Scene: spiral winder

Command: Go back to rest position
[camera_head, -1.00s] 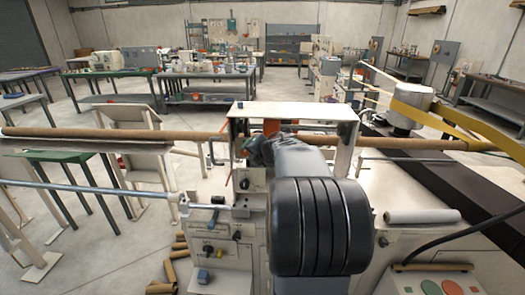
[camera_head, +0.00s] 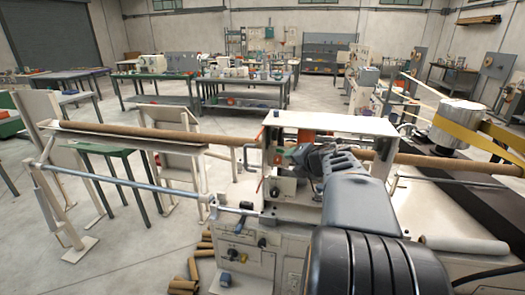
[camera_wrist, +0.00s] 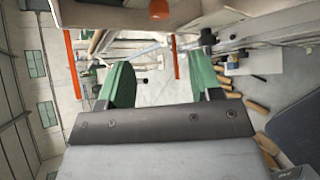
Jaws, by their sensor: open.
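My gripper (camera_wrist: 160,80) is open, with two green fingers apart and nothing between them in the wrist view. In the head view my gripper (camera_head: 284,156) is partly hidden by my wrist. It is in front of the opening under the white cover of the winder (camera_head: 330,122). A long brown cardboard tube (camera_head: 160,133) runs through the machine and out to the left along a trough. My arm reaches in from the lower right.
A metal rod (camera_head: 130,183) extends left from the machine. Several short tube pieces (camera_head: 183,285) lie on the floor. A yellow belt (camera_head: 505,135) wraps a drum (camera_head: 458,122) at right. A white roll (camera_head: 465,246) lies on the machine top. Open floor is at left.

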